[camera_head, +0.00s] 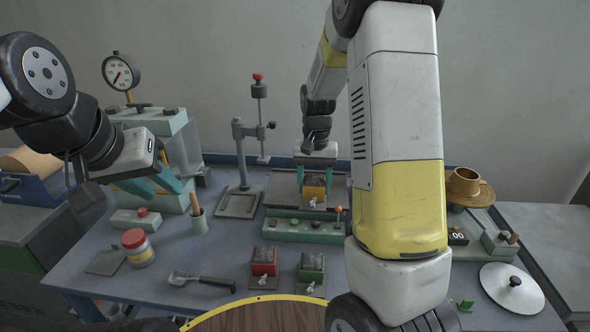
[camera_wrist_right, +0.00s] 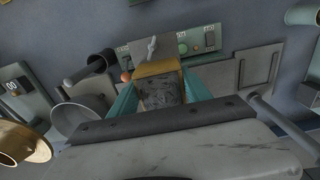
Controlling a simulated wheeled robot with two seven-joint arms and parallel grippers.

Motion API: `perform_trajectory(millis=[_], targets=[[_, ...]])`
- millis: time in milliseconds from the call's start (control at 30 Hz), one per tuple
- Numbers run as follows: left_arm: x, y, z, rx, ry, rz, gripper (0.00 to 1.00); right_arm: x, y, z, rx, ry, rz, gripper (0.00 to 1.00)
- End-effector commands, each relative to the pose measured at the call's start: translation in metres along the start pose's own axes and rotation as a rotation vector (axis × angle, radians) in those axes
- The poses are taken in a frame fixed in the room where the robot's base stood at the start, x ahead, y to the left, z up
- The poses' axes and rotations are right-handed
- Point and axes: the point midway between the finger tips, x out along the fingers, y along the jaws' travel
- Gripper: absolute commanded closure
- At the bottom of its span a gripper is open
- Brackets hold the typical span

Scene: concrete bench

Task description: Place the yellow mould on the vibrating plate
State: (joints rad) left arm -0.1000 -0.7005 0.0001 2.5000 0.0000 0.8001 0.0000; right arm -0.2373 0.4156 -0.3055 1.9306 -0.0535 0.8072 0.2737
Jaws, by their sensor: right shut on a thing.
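The yellow mould (camera_head: 314,191), filled with a dark grey, rough mix, is upright between the teal fingers of my right gripper (camera_head: 314,178). The right wrist view shows the mould (camera_wrist_right: 160,87) with a finger pressed to each side. It is over the grey vibrating plate (camera_head: 283,187) behind the green control panel; whether its underside touches the plate cannot be told. The plate also shows beside the mould in the right wrist view (camera_wrist_right: 232,78). My left gripper (camera_head: 158,186) is open and empty at the left, in front of the pale green press.
A red mould (camera_head: 264,262) and a green mould (camera_head: 312,267) stand in front of the control panel (camera_head: 290,228). A scoop (camera_head: 200,281), a red-lidded jar (camera_head: 138,247) and a tamping stand (camera_head: 240,190) are to the left. A lid (camera_head: 511,287) lies at the right.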

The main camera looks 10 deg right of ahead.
Motion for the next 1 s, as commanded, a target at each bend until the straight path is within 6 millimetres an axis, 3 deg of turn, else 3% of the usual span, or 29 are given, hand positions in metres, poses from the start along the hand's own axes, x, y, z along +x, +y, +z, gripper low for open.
perform_trajectory(millis=[300, 500, 767, 1000], targets=[[0.0, 0.0, 0.0, 0.0, 0.0, 0.0, 0.64, 0.008, -0.015, -0.079, 0.001, 0.004, -0.001, 1.0], [0.0, 0.0, 0.0, 0.0, 0.0, 0.0, 0.64, 0.01, -0.022, -0.111, 0.0, 0.003, -0.001, 1.0], [0.0, 0.0, 0.0, 0.0, 0.0, 0.0, 0.64, 0.011, -0.024, -0.126, 0.0, 0.004, -0.002, 1.0], [0.0, 0.0, 0.0, 0.0, 0.0, 0.0, 0.64, 0.043, -0.025, -0.126, 0.0, 0.0, -0.001, 1.0]])
